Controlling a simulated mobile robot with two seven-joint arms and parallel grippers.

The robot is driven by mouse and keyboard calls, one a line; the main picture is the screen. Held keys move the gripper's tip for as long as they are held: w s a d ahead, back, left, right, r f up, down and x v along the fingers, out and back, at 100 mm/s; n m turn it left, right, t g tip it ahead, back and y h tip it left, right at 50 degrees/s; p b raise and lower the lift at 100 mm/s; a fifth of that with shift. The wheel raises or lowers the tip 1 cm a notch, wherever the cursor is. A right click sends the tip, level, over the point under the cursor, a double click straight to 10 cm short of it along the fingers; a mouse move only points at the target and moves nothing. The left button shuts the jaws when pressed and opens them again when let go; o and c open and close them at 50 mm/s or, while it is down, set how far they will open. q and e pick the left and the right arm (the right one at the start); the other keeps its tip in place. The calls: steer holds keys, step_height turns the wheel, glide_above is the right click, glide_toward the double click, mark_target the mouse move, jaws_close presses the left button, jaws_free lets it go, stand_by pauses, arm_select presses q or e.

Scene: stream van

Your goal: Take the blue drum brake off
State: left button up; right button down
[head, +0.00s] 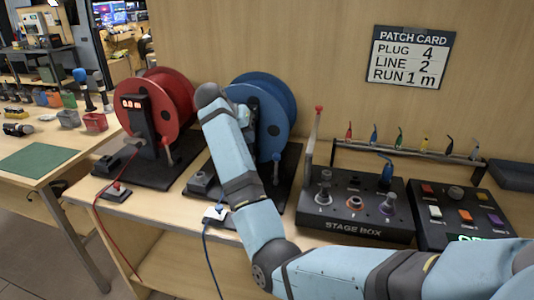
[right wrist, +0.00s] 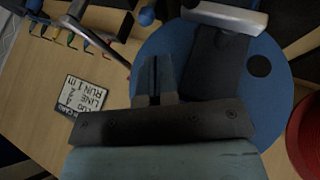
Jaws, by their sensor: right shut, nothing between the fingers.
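The blue drum (head: 268,110) stands on a black base on the bench, its left part hidden behind my right arm. A lever with a blue knob (head: 277,157) stands at its lower right; I take this for its brake. A blue knob (right wrist: 147,16), probably the same one, shows at the top of the right wrist view. My right gripper (right wrist: 155,75) is shut and empty in front of the blue drum's face (right wrist: 275,95), apart from the knob. My left gripper is not in view.
A red drum (head: 178,105) stands left of the blue one. Right of it are an upright rod with a red tip (head: 319,109), the stage box (head: 345,213) and a button panel (head: 455,235). Red and blue cables hang over the bench's front edge. A patch card (head: 409,57) is on the wall.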

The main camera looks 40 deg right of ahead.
steer(key=b, duration=0.2)
glide_toward(276, 169)
steer(key=w+d+f, duration=0.1)
steer(key=w+d, duration=0.1)
steer(key=d, duration=0.1)
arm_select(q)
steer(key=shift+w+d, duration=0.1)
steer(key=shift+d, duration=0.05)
arm_select(e)
steer(key=shift+d+f, duration=0.15)
steer(key=shift+f, duration=0.4)
arm_select(q)
steer(key=shift+p, duration=0.35)
arm_select(e)
steer(key=shift+d, duration=0.1)
